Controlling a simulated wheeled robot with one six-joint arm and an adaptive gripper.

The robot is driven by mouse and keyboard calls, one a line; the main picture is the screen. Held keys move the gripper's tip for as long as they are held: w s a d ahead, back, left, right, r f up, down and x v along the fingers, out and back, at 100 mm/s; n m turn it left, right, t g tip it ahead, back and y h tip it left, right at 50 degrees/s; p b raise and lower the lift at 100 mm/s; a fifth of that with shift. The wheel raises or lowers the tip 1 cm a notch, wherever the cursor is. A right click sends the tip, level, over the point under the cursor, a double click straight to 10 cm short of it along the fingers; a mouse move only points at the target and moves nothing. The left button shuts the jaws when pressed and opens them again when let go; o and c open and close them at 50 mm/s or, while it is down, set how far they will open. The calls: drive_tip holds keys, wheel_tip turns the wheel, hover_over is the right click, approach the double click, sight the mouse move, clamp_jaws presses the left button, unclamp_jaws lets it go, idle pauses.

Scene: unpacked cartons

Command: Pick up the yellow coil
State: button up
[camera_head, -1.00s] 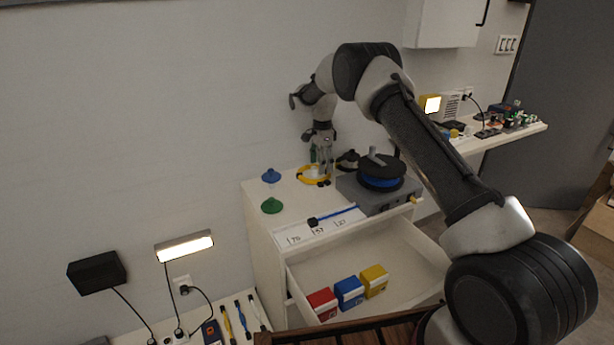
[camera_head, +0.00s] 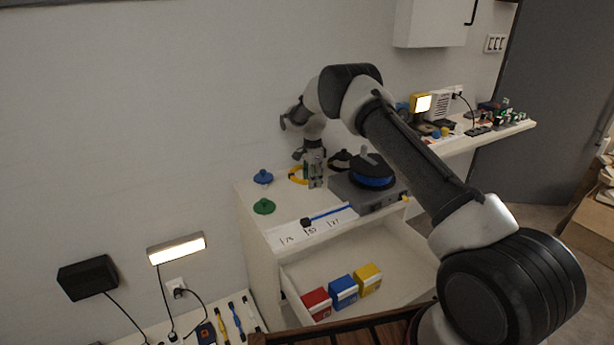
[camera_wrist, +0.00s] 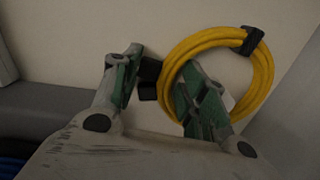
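The yellow coil (camera_wrist: 264,72) is a looped cable with a black band at its upper right in the wrist view. In the head view, part of the yellow coil (camera_head: 294,174) shows at the back of the cabinet top, partly hidden by my gripper (camera_head: 315,181). In the wrist view, my gripper (camera_wrist: 162,75) has its green fingers on both sides of the coil's left strand. The right finger overlaps the inside of the loop. A black piece fills the space between the left finger and the strand. I cannot tell if the fingers press on it.
A grey box (camera_head: 375,201) with a black and blue spool (camera_head: 372,172) stands right of my gripper. Blue (camera_head: 263,177) and green (camera_head: 264,206) cone-shaped pieces stand left. Below, an open drawer (camera_head: 395,262) holds red, blue and yellow boxes. The wall is close behind.

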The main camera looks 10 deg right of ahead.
drive_tip(key=shift+c, duration=1)
drive_tip(key=shift+r, duration=0.15)
